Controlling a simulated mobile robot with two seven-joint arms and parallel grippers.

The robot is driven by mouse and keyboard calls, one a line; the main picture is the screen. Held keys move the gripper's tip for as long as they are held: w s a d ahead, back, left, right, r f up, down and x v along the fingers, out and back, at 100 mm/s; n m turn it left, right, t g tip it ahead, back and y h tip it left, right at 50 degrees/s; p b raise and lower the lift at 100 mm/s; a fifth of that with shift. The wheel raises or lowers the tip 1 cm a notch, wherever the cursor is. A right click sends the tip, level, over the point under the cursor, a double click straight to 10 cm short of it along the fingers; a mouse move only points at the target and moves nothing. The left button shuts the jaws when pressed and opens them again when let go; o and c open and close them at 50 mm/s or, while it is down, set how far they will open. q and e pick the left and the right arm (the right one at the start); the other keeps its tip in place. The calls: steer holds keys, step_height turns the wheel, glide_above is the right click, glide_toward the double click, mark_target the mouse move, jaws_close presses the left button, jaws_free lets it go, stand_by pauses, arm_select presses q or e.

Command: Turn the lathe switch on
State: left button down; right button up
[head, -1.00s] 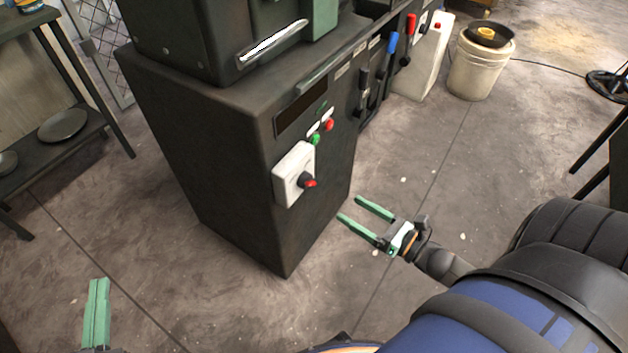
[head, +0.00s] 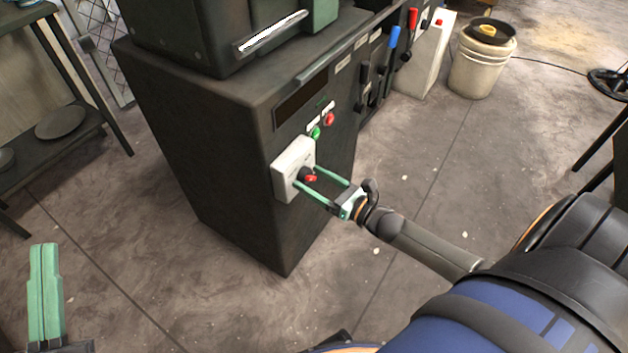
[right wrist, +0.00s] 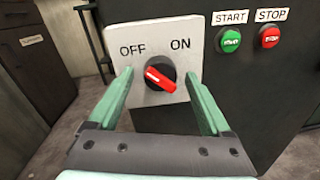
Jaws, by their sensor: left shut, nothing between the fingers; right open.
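The lathe switch is a white box (head: 284,179) on the front of the dark lathe cabinet (head: 240,190). Its black knob with a red pointer (head: 309,177) also shows in the right wrist view (right wrist: 160,78), below the OFF and ON labels. The red pointer slants, one end toward OFF at upper left, the other to lower right. My right gripper (head: 311,180) is open, with its green fingers on either side of the knob, apart from it in the wrist view (right wrist: 163,88). My left gripper (head: 44,250) is shut and empty at lower left, away from the cabinet.
A green START button (right wrist: 229,40) and a red STOP button (right wrist: 269,37) sit right of the switch. Levers with blue (head: 394,38) and red (head: 412,18) grips stand further along the lathe. A white bucket (head: 478,70) is on the floor behind. The floor before the cabinet is clear.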

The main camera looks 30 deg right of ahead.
jaws_close()
stand_by(0.7)
